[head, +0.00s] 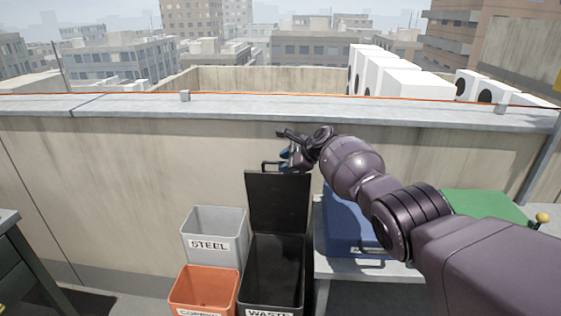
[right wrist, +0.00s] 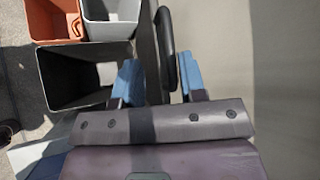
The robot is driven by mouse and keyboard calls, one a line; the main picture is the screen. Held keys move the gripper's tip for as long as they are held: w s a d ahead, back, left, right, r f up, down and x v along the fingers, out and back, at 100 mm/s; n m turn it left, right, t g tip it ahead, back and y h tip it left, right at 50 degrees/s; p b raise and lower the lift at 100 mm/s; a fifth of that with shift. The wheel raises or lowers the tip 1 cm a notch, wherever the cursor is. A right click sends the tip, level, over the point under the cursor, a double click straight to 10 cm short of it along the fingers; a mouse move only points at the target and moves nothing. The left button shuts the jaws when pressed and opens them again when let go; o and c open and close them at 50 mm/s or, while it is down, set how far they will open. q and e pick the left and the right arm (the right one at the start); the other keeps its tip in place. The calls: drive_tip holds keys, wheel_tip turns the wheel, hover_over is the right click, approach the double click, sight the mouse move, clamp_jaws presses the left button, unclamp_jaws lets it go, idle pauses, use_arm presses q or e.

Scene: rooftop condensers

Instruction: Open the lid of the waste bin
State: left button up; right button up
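The black waste bin (head: 270,275) stands on the floor with its lid (head: 278,200) raised upright behind the opening. The lid's bar handle (head: 264,164) is at its top edge. My right gripper (head: 287,157) is at the top of the lid, beside the handle. In the right wrist view its two blue fingers (right wrist: 160,82) are apart, with the dark handle bar (right wrist: 165,48) between them; whether it touches a finger is unclear. The bin's open mouth (right wrist: 73,78) shows there too. My left gripper is not in view.
A grey steel bin (head: 214,226) and an orange bin (head: 203,286) stand left of the waste bin. A blue box (head: 345,228) and a green item (head: 485,204) are to the right. The parapet wall (head: 110,170) runs behind the bins.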

drive_tip(key=p+v, duration=0.4)
drive_tip(key=v, duration=0.3)
drive_tip(key=shift+f, duration=0.1)
